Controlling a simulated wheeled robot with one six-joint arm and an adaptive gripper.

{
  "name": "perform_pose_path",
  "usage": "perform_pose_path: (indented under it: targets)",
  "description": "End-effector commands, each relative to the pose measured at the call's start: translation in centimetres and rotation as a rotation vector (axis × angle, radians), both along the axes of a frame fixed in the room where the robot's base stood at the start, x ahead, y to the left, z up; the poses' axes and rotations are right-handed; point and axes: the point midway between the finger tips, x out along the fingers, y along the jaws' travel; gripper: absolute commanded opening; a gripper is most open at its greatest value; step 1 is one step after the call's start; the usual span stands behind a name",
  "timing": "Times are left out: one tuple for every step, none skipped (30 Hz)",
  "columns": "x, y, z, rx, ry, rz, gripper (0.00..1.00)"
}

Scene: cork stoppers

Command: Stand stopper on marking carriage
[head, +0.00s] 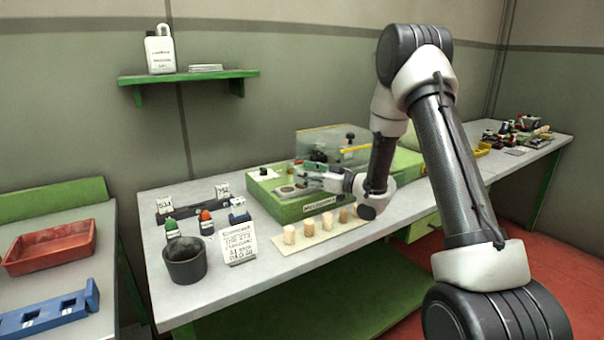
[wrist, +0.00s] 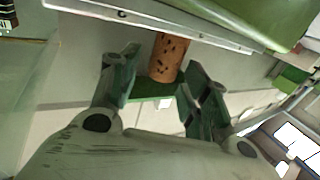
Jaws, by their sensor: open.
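In the wrist view, a brown cork stopper (wrist: 168,57) with dark pits shows between or just beyond the fingertips of my gripper (wrist: 163,74). The fingers are apart, with a visible gap on each side of the cork. In the head view, my gripper (head: 308,180) is over the left part of the green machine (head: 297,211), near a pale plate with a round spot (head: 287,189). This plate may be the marking carriage; I cannot tell for sure. I cannot make out the pitted cork in the head view, nor what its end rests on.
Several pale corks (head: 289,234) stand in a row on a tan mat (head: 318,238) in front of the machine. A dark cup (head: 185,263), a printed card (head: 238,246) and small ink bottles (head: 206,222) stand to the left. A clear guard (head: 325,143) rises behind.

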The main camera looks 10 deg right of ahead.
Motion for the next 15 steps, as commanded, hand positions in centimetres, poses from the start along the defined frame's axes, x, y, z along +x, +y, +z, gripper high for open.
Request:
perform_pose_path:
  targets:
    - [-0.7,-0.9,0.0,0.001,0.001,-0.005,0.47]
    - [-1.1,-1.3,0.1,0.001,0.001,-0.004,0.47]
    - [-1.8,-2.1,0.1,0.001,0.001,-0.006,0.47]
    - [-2.3,-2.5,0.1,0.000,0.000,-0.005,0.47]
    - [-2.8,-3.1,0.1,0.001,0.001,-0.007,0.47]
    - [-3.5,-3.7,0.0,0.001,0.001,-0.006,0.47]
    - [-4.0,-4.2,0.0,0.001,0.001,-0.006,0.47]
    - [-4.4,-4.6,0.0,0.001,0.001,-0.005,0.47]
    - [-5.0,-5.2,0.0,0.001,0.001,-0.006,0.47]
    - [-5.4,-5.6,0.1,0.001,-0.001,-0.005,0.47]
    - [-5.8,-5.9,0.1,0.001,-0.001,-0.005,0.47]
    - [-6.2,-6.3,0.1,0.001,-0.001,-0.004,0.47]
    - [-6.5,-6.6,0.1,0.001,-0.001,-0.004,0.47]
    - [-6.7,-6.8,0.1,0.001,-0.001,-0.004,0.47]
    - [-7.0,-7.0,0.1,0.001,-0.001,-0.003,0.47]
